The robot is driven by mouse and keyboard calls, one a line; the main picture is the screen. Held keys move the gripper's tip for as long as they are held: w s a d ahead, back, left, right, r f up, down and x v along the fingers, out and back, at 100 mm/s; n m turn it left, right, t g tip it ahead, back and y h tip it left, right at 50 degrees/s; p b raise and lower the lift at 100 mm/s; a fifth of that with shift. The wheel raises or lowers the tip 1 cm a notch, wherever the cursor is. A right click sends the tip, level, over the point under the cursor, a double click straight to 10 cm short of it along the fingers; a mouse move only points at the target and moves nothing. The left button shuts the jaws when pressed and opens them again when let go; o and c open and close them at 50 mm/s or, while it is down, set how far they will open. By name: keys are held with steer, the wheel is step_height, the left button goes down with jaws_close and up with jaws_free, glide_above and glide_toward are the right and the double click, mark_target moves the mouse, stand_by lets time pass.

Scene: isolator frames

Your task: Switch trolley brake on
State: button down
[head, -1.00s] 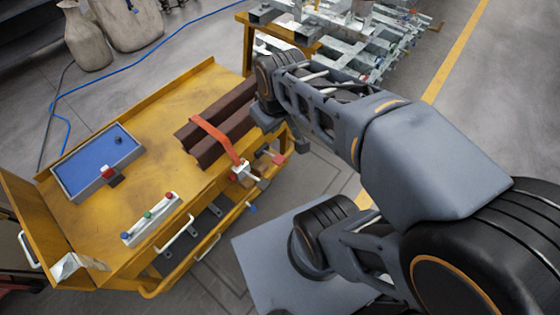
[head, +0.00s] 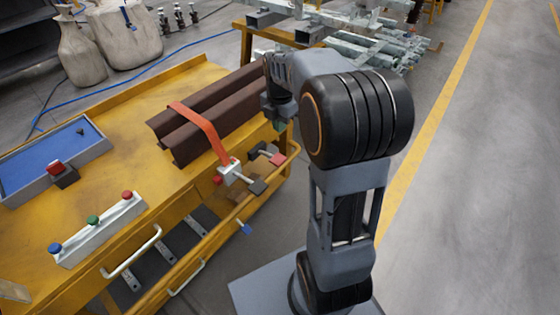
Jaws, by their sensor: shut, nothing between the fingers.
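The yellow trolley (head: 120,100) fills the left of the head view. At its right end sits a dark lever with a red tip (head: 277,159), beside a pale strap ratchet (head: 230,172). A small blue-tipped lever (head: 244,228) sticks out low on the trolley's front side. I cannot tell for sure which of these is the brake. My gripper (head: 279,122) is shut and empty, pointing down above the trolley's right end. It is apart from the red-tipped lever, and my arm partly hides it.
Brown steel beams (head: 230,100) lie on the trolley under an orange strap (head: 205,128). A button box (head: 98,230) and a blue-lined tray (head: 45,165) are also on it. Metal racks (head: 350,40) stand behind. Open floor (head: 470,200) lies at right.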

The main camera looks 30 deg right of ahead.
mark_target(279, 160)
stand_by(0.3)
step_height(279, 160, down, 14)
steer(key=b, duration=0.6)
stand_by(0.3)
